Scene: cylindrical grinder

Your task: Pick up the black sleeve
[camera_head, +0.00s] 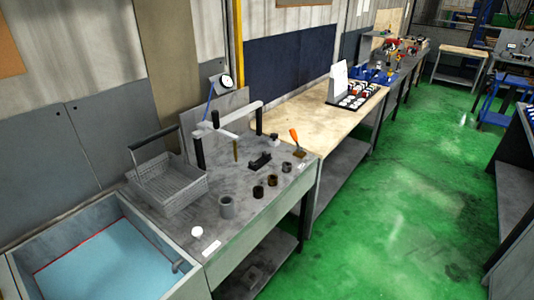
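Several short round sleeves stand in a slanting row on the grey bench top (240,178). The nearest and largest is a grey sleeve (226,207). Behind it to the right stands a small dark sleeve (258,192) that looks black. Another dark sleeve (272,180) comes after it, then a brownish one (287,167). At this size I cannot tell for sure which of the small dark ones is the black sleeve. They stand apart from each other. Neither of my grippers shows in the head view.
A wire basket (168,184) stands left of the sleeves, beside a blue-filled basin (100,262). Behind the sleeves are a white-armed stand (230,117), a black block (260,161) and an orange-handled tool (295,138). A wooden bench (300,118) adjoins. The green floor (390,220) is clear.

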